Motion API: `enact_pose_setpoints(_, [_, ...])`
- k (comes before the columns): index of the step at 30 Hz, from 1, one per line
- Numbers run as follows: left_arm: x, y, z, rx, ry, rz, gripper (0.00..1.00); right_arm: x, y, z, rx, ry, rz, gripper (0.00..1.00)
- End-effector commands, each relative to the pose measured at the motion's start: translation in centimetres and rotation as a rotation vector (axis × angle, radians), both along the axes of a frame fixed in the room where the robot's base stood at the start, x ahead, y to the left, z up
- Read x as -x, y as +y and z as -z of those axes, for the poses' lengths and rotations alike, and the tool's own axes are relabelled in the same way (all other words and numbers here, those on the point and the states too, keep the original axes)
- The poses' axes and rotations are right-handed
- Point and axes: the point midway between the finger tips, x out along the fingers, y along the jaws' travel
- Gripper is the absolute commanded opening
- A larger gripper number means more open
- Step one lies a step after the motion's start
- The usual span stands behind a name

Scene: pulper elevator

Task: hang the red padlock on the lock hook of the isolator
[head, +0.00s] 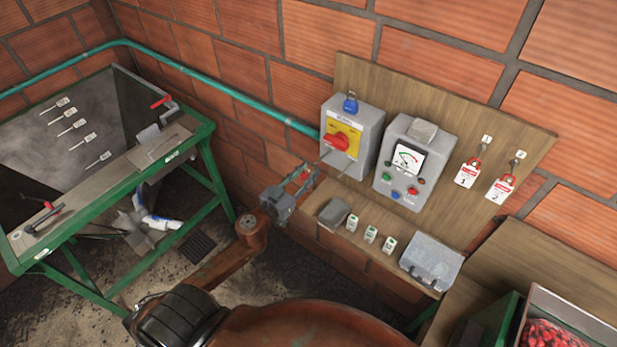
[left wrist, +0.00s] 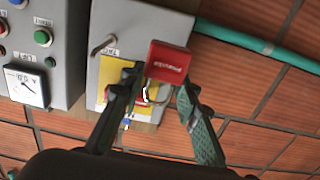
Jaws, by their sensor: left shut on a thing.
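My left gripper (head: 306,180) is in front of the lower left of the grey isolator box (head: 368,122). In the left wrist view its two fingers (left wrist: 163,82) are shut on the red padlock (left wrist: 168,61), whose metal shackle (left wrist: 156,95) shows between them. A bent metal rod (left wrist: 103,45) sticks out from the isolator near the held padlock. My right gripper is not in view.
A meter box (head: 408,160) stands right of the isolator on the wooden board (head: 462,110). A narrow shelf with small blocks (head: 371,233) lies below. A green pipe (head: 220,82) runs along the brick wall.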

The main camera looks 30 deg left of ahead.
Motion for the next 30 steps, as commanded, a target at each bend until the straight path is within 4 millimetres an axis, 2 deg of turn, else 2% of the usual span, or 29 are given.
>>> enact_pose_setpoints(30, [-5.7, -0.4, 0.9, 0.001, 0.001, -0.002, 0.03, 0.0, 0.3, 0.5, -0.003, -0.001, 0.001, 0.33])
